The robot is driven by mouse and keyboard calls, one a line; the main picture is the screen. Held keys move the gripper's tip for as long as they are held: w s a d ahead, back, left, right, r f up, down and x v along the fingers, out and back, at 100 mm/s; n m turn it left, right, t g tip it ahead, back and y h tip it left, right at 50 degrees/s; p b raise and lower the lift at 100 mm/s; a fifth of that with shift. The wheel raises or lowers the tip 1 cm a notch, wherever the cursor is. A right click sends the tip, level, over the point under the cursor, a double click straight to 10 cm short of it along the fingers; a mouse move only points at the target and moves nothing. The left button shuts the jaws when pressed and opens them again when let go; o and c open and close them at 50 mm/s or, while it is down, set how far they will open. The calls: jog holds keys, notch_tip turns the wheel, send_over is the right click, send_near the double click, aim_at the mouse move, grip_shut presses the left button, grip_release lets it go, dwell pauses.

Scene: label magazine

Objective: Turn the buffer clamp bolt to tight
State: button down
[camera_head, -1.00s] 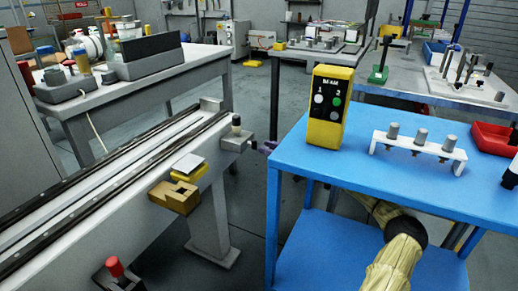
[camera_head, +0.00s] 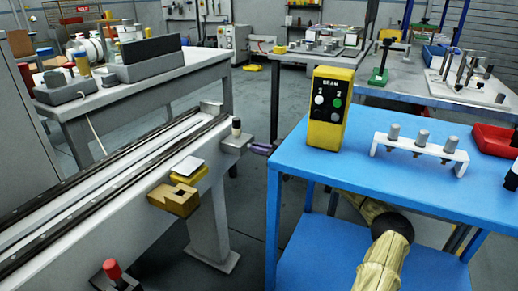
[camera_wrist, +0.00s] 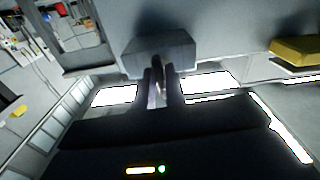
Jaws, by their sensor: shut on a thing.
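The buffer clamp is a grey block (camera_head: 236,143) at the far end of the rail, with a black-and-white knob on top. It also shows above my fingers in the wrist view (camera_wrist: 160,50). My gripper (camera_wrist: 160,88) has its two dark fingers shut on the clamp bolt (camera_wrist: 157,68), a narrow piece below the block. The fingers hide much of the bolt. In the head view a small purplish part (camera_head: 262,149) shows between the block and the blue table; I cannot tell whether it is bolt or fingertip.
The blue table (camera_head: 300,165) stands close right of the clamp, with a yellow button box (camera_head: 329,108) and a white rack (camera_head: 420,146) on it. My khaki arm passes beneath its top. The rail (camera_head: 110,185) carries a brass-coloured block (camera_head: 173,199).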

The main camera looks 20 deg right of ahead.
jog(key=shift+m, duration=0.5)
jog(key=shift+w+d+f+m+p, duration=0.15)
jog(key=shift+m+p, duration=1.45)
jog(key=shift+m, duration=1.45)
jog(key=shift+s+d+r+m+p, duration=0.1)
jog(key=shift+m+p, duration=1.45)
jog(key=shift+m, duration=1.5)
jog(key=c, duration=1.5)
grip_release()
jog(key=shift+w, duration=0.1)
jog(key=shift+f, duration=0.1)
jog(key=v, duration=1.7)
jog(key=shift+d, duration=0.1)
